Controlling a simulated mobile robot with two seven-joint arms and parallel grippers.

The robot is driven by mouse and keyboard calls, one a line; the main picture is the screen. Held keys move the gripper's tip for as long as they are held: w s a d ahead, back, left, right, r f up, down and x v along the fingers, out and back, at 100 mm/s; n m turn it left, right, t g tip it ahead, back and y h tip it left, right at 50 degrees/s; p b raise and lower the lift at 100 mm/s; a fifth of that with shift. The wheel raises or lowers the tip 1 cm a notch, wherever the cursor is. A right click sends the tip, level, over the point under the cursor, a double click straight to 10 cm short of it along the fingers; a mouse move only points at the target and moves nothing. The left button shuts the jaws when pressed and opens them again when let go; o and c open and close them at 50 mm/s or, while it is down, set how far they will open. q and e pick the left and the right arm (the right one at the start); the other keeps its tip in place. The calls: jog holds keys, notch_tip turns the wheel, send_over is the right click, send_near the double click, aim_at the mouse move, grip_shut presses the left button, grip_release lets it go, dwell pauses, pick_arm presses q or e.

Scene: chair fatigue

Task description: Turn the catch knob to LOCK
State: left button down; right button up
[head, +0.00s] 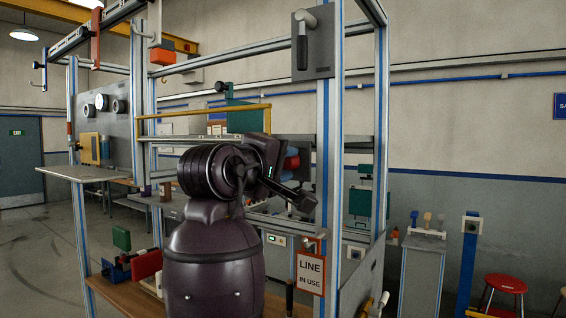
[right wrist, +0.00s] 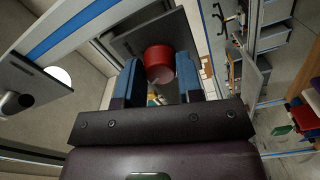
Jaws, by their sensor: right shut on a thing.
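The red round knob (right wrist: 158,62) is in the right wrist view, in front of a dark square plate (right wrist: 133,42). My right gripper (right wrist: 160,80) has its two blue fingers on either side of the knob and is shut on it. In the head view my right arm reaches up to the frame, and the gripper (head: 291,163) shows partly, with a bit of red between blue pads. The wrist hides most of the knob there. I see no LOCK mark and cannot tell which way the knob is turned. My left gripper is in neither view.
Aluminium posts (head: 329,130) with blue strips stand close to the right of my gripper. A yellow bar (head: 205,112) crosses behind and above it. A "LINE IN USE" sign (head: 310,274) hangs below. A red stool (head: 505,284) stands far right.

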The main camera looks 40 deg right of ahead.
jog(key=shift+n, duration=1.4)
jog(key=o, duration=0.9)
jog(key=shift+o, duration=0.2)
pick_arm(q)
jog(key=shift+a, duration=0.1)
